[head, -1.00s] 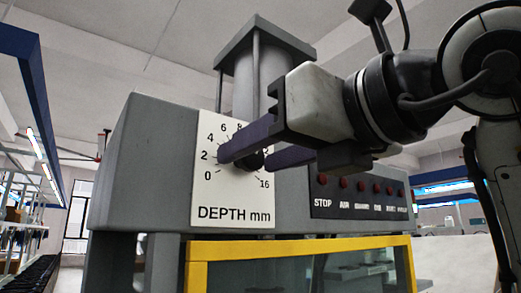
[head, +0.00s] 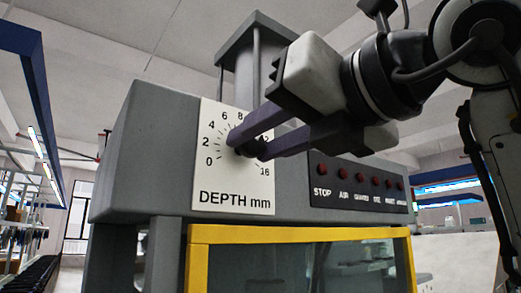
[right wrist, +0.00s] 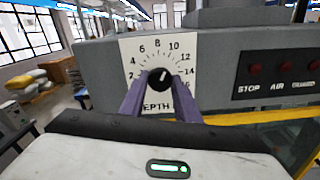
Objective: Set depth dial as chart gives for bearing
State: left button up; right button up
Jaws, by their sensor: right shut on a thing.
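The depth dial is a round black knob (right wrist: 160,78) on a white scale plate (head: 236,187) marked "DEPTH mm", numbered from 0 to 16. The plate is on the front of a grey machine. My right gripper (head: 247,146) reaches in from the right, with its two purple fingers shut on the knob. In the right wrist view the fingers sit on the knob's left and right sides. A pale mark on the knob points up and slightly right; its exact reading is unclear. My left gripper, the chart and the bearing are not in view.
A dark panel (head: 359,194) with a row of red buttons, the first labelled STOP, lies just right of the plate, below my right gripper. A yellow-framed clear guard (head: 300,233) is below. Shelving stands at the far left.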

jog(key=shift+f+m+b, duration=0.15)
jog(key=shift+m+b, duration=0.5)
jog(key=shift+m, duration=0.35)
jog(key=shift+m+b, duration=0.65)
jog(key=shift+m, duration=0.25)
jog(key=shift+m+b, duration=0.65)
jog(key=shift+m, duration=0.25)
jog(key=m+b, duration=0.2)
jog(key=m, duration=0.1)
pick_arm(q)
jog(key=shift+w+d+f+b, duration=0.15)
jog(key=shift+f+b, duration=0.25)
jog(key=shift+f, duration=1)
jog(key=shift+d+f+b, duration=0.15)
jog(key=shift+f+b, duration=0.25)
jog(key=shift+f, duration=0.95)
pick_arm(e)
jog(key=shift+r+m, duration=0.25)
jog(key=shift+m, duration=1.45)
pick_arm(q)
jog(key=shift+w, duration=0.1)
jog(key=shift+r, duration=0.1)
pick_arm(e)
jog(key=o, duration=1)
